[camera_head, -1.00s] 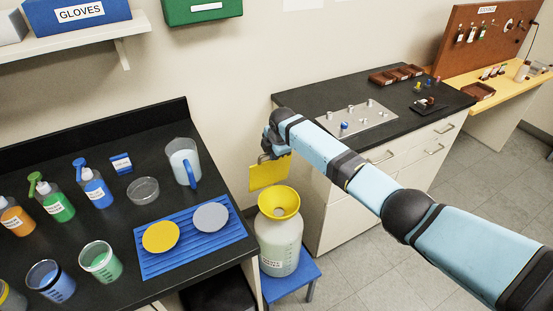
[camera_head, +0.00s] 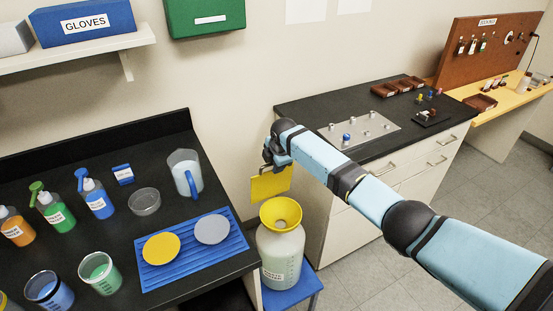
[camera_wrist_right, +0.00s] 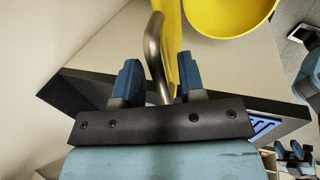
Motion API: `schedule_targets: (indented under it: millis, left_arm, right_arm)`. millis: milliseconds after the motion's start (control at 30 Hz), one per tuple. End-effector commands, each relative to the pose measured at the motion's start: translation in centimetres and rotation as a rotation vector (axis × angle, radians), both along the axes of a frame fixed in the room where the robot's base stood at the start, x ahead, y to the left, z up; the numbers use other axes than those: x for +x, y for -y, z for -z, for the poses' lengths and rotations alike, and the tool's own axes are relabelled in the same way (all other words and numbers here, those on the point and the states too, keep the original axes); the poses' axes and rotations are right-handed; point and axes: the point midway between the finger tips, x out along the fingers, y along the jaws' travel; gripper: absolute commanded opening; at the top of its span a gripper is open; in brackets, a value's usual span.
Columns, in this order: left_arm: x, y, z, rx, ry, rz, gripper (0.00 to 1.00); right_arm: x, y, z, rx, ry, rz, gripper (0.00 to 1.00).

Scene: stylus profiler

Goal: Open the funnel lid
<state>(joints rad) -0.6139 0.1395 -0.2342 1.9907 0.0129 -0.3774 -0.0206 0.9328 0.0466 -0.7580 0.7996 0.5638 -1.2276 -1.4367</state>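The yellow funnel (camera_head: 281,212) sits in the mouth of a large pale container (camera_head: 280,255). Its flat yellow lid (camera_head: 270,186) stands roughly upright above the funnel's back edge. My right gripper (camera_head: 276,158) is at the lid's upper edge. In the wrist view the right gripper (camera_wrist_right: 160,80) is open, with the bent metal handle (camera_wrist_right: 154,50) between its fingers and gaps on both sides. The lid (camera_wrist_right: 171,35) shows edge-on beside the handle, and the funnel (camera_wrist_right: 228,12) is at the top. My left gripper (camera_wrist_right: 294,152) appears small at the lower right, fingers apart and empty.
The container stands on a blue stool (camera_head: 300,291) between two dark benches. The left bench (camera_head: 110,170) holds bottles, beakers, a jug (camera_head: 184,172) and a blue mat (camera_head: 190,275) with two discs. The right bench (camera_head: 310,112) stands behind my right arm. Wall is close behind the lid.

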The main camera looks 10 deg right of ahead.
Motion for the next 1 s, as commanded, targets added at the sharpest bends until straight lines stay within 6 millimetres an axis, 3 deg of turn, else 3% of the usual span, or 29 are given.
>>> schedule_targets:
  millis: [167, 633, 800, 1000]
  left_arm:
    - [0.0, 0.0, -0.1, 0.0, 0.001, 0.0, 0.43]
    - [0.0, 0.1, 0.4, -0.002, 0.004, 0.001, 0.43]
    - [0.0, 0.1, 0.5, -0.002, 0.004, 0.001, 0.43]
    - [0.0, 0.1, 0.6, -0.001, 0.001, 0.001, 0.43]
  right_arm:
    - [-0.5, 0.3, -1.8, 0.001, 0.003, -0.001, 0.37]
    - [-3.6, 1.4, -11.0, -0.001, 0.002, -0.001, 0.37]
    - [-4.1, 1.5, -12.5, 0.0, 0.001, 0.0, 0.37]
    - [-4.3, 1.5, -12.9, 0.0, -0.001, 0.0, 0.37]
